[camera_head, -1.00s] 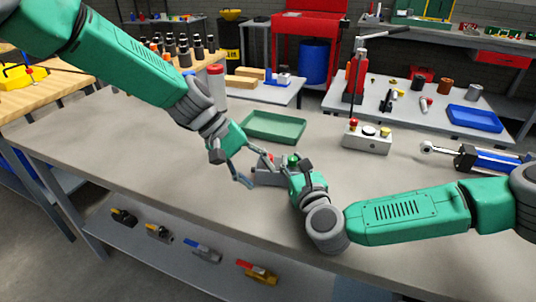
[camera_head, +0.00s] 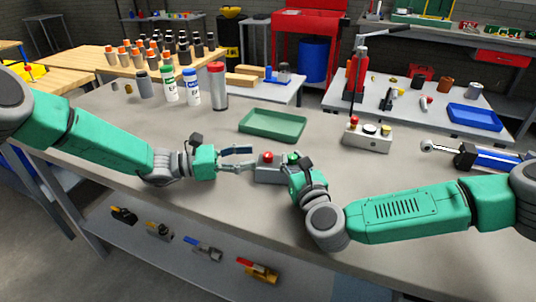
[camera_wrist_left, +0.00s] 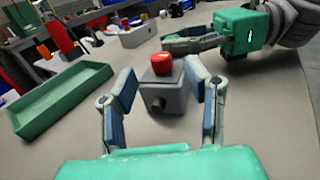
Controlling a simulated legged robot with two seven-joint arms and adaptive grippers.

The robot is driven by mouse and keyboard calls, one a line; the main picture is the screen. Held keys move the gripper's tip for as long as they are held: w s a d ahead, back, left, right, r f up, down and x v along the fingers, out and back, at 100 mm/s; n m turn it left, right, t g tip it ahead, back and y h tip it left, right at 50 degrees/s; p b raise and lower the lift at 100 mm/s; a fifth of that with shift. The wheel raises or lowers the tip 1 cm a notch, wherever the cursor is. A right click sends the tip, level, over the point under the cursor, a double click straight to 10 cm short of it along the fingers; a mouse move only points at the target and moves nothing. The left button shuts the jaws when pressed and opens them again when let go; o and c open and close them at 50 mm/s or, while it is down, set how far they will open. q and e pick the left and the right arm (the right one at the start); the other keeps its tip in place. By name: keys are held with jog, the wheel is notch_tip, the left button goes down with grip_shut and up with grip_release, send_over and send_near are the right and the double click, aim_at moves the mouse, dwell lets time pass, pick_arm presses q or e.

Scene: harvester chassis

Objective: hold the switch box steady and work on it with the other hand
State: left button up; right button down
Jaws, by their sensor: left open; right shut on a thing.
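The switch box is a small grey box (camera_head: 268,172) with a red button (camera_head: 267,157) and a green button (camera_head: 293,157) on top. It stands on the workbench and also shows in the left wrist view (camera_wrist_left: 164,97). My right gripper (camera_head: 290,170) is shut on its right end and hides part of it; it also shows in the left wrist view (camera_wrist_left: 195,45). My left gripper (camera_head: 250,158) is open at the box's left end. In the left wrist view its fingers (camera_wrist_left: 160,95) stand apart on either side of the box's near end.
A green tray (camera_head: 273,124) lies behind the box. A second box with buttons (camera_head: 367,137) and a blue cylinder tool (camera_head: 490,160) are at the right. Several bottles (camera_head: 190,88) stand at the back left. The bench front is clear.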

aim_at(268, 154)
pick_arm(q)
jog(key=x, duration=0.5)
jog(key=shift+d, duration=0.25)
grip_shut()
